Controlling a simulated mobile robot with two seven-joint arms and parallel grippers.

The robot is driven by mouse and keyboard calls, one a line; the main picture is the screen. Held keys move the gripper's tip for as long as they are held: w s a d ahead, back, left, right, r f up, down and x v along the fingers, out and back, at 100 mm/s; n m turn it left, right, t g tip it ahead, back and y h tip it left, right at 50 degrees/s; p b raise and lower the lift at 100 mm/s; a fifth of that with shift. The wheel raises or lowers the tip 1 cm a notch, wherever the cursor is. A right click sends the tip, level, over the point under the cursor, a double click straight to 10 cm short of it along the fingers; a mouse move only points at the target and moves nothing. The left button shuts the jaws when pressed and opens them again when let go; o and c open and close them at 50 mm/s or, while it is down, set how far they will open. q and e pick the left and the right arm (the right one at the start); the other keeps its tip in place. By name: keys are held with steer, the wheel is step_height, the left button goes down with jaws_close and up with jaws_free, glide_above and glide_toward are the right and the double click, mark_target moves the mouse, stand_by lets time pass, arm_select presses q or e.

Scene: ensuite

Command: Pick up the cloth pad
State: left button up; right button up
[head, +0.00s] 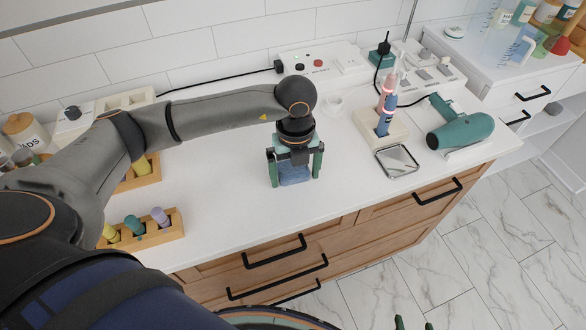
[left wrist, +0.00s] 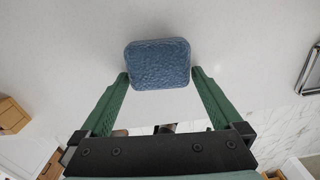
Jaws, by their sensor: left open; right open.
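The cloth pad (head: 293,175) is a blue, rounded, textured block on the white counter, partly hidden by my left gripper in the head view. In the left wrist view the pad (left wrist: 158,60) shows whole. My left gripper (head: 295,181) is open above it, fingers pointing down. In the left wrist view the fingertips (left wrist: 160,76) lie at either side of the pad's near part, with little gap. I cannot tell whether they touch it. Only the fingertips of my right gripper (head: 413,324) show, apart and empty, low over the floor at the bottom edge.
A wooden holder (head: 150,235) with coloured rolls stands left of the pad, near the counter's front edge. A metal-rimmed tray (head: 397,161), a toothbrush stand (head: 372,127) and a teal hair dryer (head: 462,133) are to the right. Counter around the pad is clear.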

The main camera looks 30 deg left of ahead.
arm_select(q)
steer(key=c, duration=1.1)
steer(key=shift+r, duration=0.1)
steer(key=shift+r, duration=0.6)
steer(key=d+r, duration=0.4)
steer(key=d+r+b, duration=0.1)
steer(key=d+r, duration=0.2)
steer(key=d, duration=0.2)
steer(key=d+r+b, duration=0.1)
steer(key=d+r, duration=0.3)
steer(key=d, duration=0.1)
steer(key=shift+w+r, duration=0.3)
